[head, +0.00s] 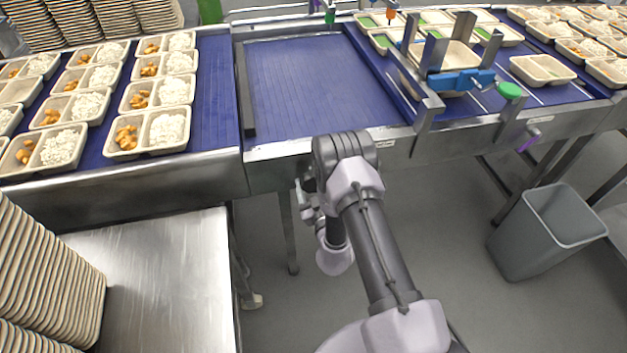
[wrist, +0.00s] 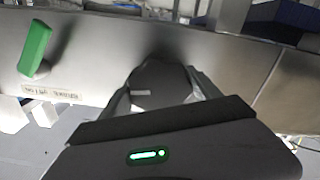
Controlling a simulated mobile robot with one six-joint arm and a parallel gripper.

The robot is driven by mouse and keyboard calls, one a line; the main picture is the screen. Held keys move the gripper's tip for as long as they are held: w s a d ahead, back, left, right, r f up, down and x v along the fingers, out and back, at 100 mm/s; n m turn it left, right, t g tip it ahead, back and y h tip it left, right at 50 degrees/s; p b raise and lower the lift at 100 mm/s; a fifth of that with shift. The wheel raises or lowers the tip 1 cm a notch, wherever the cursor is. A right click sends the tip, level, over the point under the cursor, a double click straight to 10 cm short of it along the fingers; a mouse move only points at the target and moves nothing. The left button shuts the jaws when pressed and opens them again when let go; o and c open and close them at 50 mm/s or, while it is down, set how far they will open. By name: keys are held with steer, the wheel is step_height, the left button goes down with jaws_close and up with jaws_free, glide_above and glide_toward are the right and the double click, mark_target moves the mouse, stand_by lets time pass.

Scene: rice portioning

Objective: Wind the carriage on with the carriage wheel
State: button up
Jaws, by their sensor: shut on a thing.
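In the wrist view my gripper (wrist: 158,98) is shut on a dark piece (wrist: 155,78) in front of a steel panel. I take this piece for the carriage wheel; its rim and outline are mostly hidden. In the head view my arm hides the jaws and the wheel below the steel front edge of the line. The blue carriage (head: 462,80) with grey upright plates sits across the right-hand belt, over a compartment tray (head: 445,56). A green knob (head: 510,90) is at its right end.
A green lever (wrist: 35,48) and a label (wrist: 52,92) are on the panel left of my gripper. A purple lever (head: 528,140) is on the line's front. Filled trays (head: 150,125) cover the left belt. The middle belt (head: 310,80) is clear. A grey bin (head: 545,235) stands right.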

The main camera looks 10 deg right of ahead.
steer(key=n, duration=0.4)
steer(key=shift+p, duration=0.3)
steer(key=n, duration=0.9)
steer(key=shift+n, duration=0.3)
steer(key=n, duration=1.2)
steer(key=shift+n, duration=0.3)
steer(key=n, duration=0.3)
steer(key=shift+n, duration=0.3)
steer(key=shift+f+n, duration=0.1)
steer(key=shift+n, duration=1.8)
